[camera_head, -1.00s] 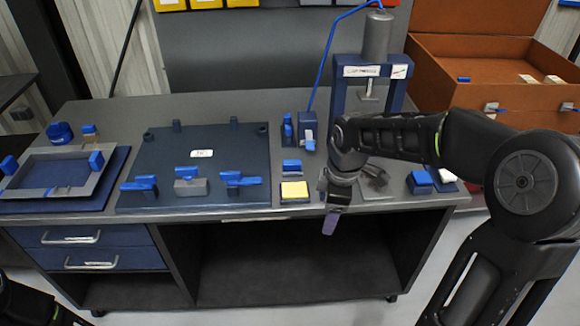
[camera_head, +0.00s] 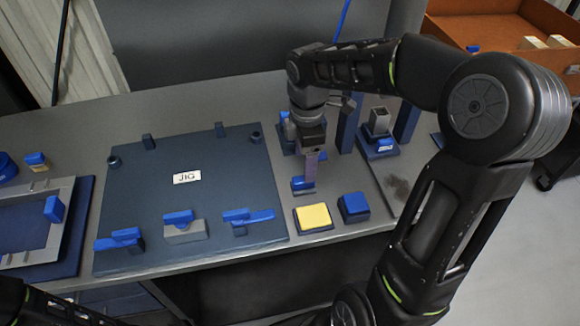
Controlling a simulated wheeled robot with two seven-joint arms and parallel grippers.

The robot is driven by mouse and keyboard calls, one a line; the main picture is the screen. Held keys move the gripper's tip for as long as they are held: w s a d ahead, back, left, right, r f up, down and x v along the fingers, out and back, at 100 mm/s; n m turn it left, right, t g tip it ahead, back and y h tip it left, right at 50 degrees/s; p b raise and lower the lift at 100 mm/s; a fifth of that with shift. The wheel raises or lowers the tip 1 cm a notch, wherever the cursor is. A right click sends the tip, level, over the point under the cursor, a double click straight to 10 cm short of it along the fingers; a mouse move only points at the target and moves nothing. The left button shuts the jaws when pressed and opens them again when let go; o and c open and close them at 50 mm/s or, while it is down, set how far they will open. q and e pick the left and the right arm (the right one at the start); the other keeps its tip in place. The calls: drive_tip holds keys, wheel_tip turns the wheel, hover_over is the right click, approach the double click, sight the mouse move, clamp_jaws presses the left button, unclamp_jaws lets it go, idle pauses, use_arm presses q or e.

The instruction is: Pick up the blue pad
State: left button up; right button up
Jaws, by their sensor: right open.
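A blue square pad (camera_head: 354,203) sits on a dark base near the front edge of the bench, right of a yellow pad (camera_head: 313,217) on a similar base. A smaller blue piece (camera_head: 302,184) lies just behind the yellow pad. My right gripper (camera_head: 311,172) points down above this smaller piece, left of and behind the blue pad. It is open and seems empty; its fingers partly hide what is behind them. I cannot tell whether the fingertips touch the smaller piece. My left gripper is out of view.
A dark jig plate (camera_head: 190,211) with several blue-handled clamps fills the middle of the bench. A grey frame (camera_head: 68,215) lies at left. Dark uprights (camera_head: 349,128) and a block with a grey top (camera_head: 378,139) stand behind. An orange box (camera_head: 495,22) is at back right.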

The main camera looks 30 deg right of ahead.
sight(303, 184)
drive_tip(key=shift+s, duration=0.2)
drive_tip(key=shift+w+f, duration=0.1)
drive_tip(key=shift+f, duration=1.2)
wheel_tip(303, 184, down, 5)
drive_tip(key=shift+a+f, duration=0.1)
drive_tip(key=shift+c, duration=0.3)
clamp_jaws()
idle(0.4)
